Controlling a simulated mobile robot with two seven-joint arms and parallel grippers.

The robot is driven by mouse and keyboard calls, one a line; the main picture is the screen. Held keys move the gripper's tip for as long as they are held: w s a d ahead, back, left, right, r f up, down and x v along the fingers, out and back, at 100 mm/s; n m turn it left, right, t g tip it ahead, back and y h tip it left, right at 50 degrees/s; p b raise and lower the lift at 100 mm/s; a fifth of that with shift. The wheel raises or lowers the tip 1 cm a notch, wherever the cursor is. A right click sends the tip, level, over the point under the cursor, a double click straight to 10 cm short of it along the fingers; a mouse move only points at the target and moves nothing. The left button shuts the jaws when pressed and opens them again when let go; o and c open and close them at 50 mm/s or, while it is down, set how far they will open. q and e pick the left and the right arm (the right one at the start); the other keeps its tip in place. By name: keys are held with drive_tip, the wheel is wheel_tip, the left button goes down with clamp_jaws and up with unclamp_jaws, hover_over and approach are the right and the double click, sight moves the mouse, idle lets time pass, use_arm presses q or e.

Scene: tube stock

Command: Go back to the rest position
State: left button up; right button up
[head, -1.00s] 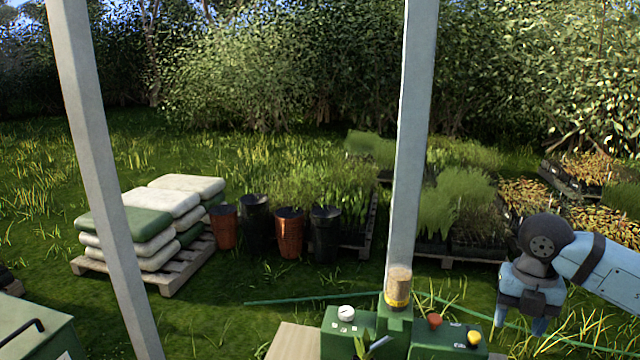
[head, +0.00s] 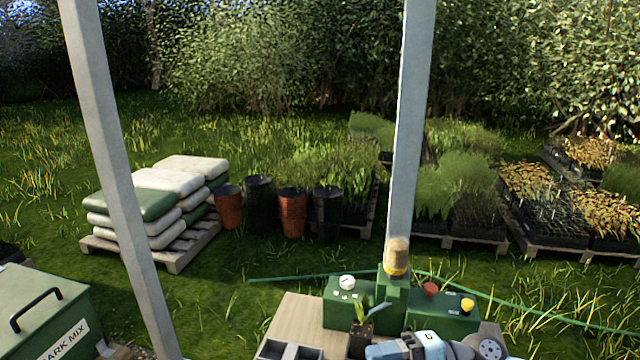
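Part of my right arm (head: 430,347) lies along the bottom edge of the head view, in pale blue and white with a round grey joint at its right end. It is in front of the green machine (head: 425,316) and beside a small black pot with a seedling (head: 361,333). I see no fingertips of the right gripper. My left arm and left gripper do not show.
Another post (head: 112,170) crosses the left side. A green bin (head: 50,312) is lower left. Sacks (head: 150,203), pots and plant trays (head: 520,232) stand on the grass beyond.

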drive_tip(key=s+d+f+m+t+h, duration=0.2)
drive_tip(key=d+f+m+t+h, duration=0.2)
drive_tip(key=f+m+t+h, duration=0.65)
drive_tip(key=s+d+f+m+t+h, duration=0.15)
drive_tip(key=d+f+m+t, duration=0.4)
drive_tip(key=m, duration=1.05)
drive_tip(key=s+f+m+g+h, duration=0.2)
drive_tip(key=s+f+m+g, duration=0.15)
drive_tip(key=s+f, duration=0.7)
wheel_tip(320, 180, up, 10)
drive_tip(key=n+p, duration=0.1)
drive_tip(key=p, duration=1.2)
drive_tip(key=shift+w+d+r, duration=0.15)
drive_tip(key=shift+d+r, duration=0.1)
drive_tip(key=shift+d, duration=0.2)
